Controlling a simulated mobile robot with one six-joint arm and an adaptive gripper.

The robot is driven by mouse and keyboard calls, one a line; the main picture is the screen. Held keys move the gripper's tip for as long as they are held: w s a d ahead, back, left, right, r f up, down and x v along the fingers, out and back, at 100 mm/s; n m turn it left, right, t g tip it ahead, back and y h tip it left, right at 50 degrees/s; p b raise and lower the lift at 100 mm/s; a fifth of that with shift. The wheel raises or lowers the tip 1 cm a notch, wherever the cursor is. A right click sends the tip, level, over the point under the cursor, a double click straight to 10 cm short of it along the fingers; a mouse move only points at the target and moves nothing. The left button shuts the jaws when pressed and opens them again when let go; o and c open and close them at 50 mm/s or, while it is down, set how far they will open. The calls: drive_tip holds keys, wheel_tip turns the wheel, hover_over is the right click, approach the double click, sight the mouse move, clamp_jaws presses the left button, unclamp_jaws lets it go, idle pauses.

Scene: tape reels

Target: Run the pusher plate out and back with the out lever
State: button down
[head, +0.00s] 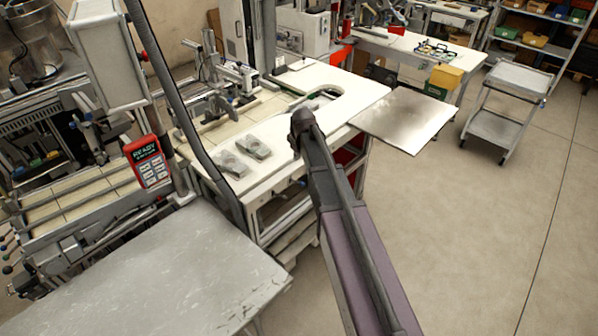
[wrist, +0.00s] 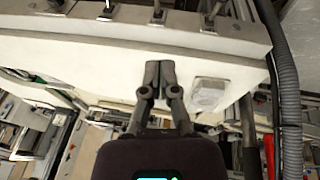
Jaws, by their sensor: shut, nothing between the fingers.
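My gripper (wrist: 160,68) shows in the wrist view with its two dark fingers together and nothing between them. It is over a pale machine surface, below a strip carrying several small metal levers. One of these levers (wrist: 158,12) is roughly in line with the fingertips, and another lever (wrist: 215,12) is to its right. The fingers appear apart from the levers. I cannot tell which is the out lever. I cannot make out the pusher plate for certain in either view. In the head view my arm's far end hides the gripper.
A white worktable (head: 365,93) carries two grey blocks (head: 232,163) and machinery. A red READY display (head: 148,163) hangs left of it. A thick grey hose (wrist: 287,80) runs down the right of the wrist view. A cart (head: 500,100) stands right; the floor between is clear.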

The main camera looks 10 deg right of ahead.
drive_tip(key=shift+w, duration=0.25)
idle(0.3)
drive_tip(key=b, duration=1)
hover_over(300, 183)
drive_tip(key=w+a, duration=0.2)
wheel_tip(300, 183, down, 10)
drive_tip(key=shift+s+d+f+b, duration=0.5)
drive_tip(key=shift+f+b, duration=0.2)
drive_tip(key=shift+b, duration=0.1)
drive_tip(key=shift+s+d+f+b, duration=0.35)
drive_tip(key=shift+d+f+b, duration=0.15)
drive_tip(key=shift+f+b, duration=0.25)
